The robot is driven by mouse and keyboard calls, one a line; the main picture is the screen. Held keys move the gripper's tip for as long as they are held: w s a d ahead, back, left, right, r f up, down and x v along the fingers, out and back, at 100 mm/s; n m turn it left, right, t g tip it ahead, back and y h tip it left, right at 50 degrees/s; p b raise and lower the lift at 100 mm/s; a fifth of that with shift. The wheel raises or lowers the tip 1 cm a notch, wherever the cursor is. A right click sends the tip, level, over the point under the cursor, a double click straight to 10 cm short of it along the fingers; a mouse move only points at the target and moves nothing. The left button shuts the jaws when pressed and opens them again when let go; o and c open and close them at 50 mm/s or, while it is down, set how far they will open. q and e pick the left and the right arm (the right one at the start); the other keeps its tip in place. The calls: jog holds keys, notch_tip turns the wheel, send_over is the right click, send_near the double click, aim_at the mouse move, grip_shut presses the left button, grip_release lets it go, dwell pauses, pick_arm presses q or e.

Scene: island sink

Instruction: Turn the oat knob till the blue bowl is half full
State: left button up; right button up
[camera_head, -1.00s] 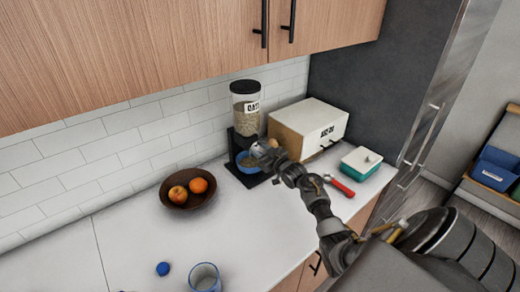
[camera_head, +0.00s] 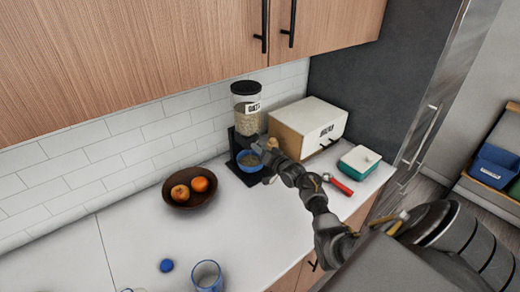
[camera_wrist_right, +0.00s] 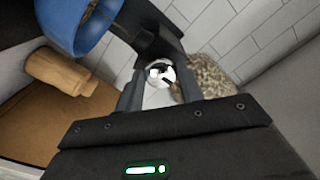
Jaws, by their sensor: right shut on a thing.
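The oat dispenser (camera_head: 246,104) stands against the tiled wall, a clear canister of oats with a black lid, an OATS label and a black stand. The blue bowl (camera_head: 247,165) sits on the stand under the canister, partly hidden by my right gripper (camera_head: 262,152). In the right wrist view, the bowl (camera_wrist_right: 72,22) shows at the upper left and oats (camera_wrist_right: 205,76) show at the right. My right gripper (camera_wrist_right: 160,88) is shut on the round shiny knob (camera_wrist_right: 160,72). The level in the bowl is too small to tell. My left gripper is out of view.
A white box with a wooden side (camera_head: 310,122) stands close right of the dispenser. A red-handled tool (camera_head: 338,184) and a teal dish (camera_head: 358,162) lie further right.

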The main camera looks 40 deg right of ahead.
dwell(0.3)
jog(key=o, duration=1)
jog(key=s+b, duration=0.2)
jog(key=s, duration=0.9)
jog(key=shift+b, duration=0.4)
jog(key=shift+a, duration=0.1)
